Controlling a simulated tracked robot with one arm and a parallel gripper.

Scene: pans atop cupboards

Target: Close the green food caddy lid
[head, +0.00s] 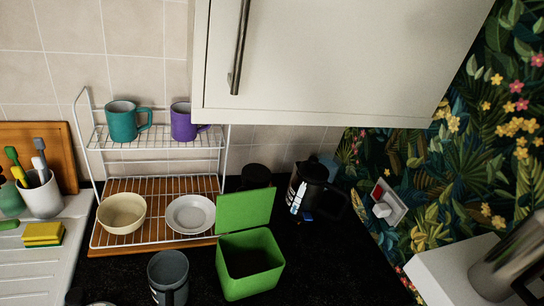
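The green food caddy (248,277) stands on the black countertop at the lower middle of the head view. Its green lid (245,209) is open, raised at the back edge and tilted up. The dark inside of the caddy shows from above. My gripper does not clearly show in this view.
A grey mug (168,273) stands left of the caddy and a black kettle (309,192) behind it to the right. A white wire rack (150,146) with mugs and bowls is behind left. A white cupboard (330,55) hangs above. Counter right of the caddy is clear.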

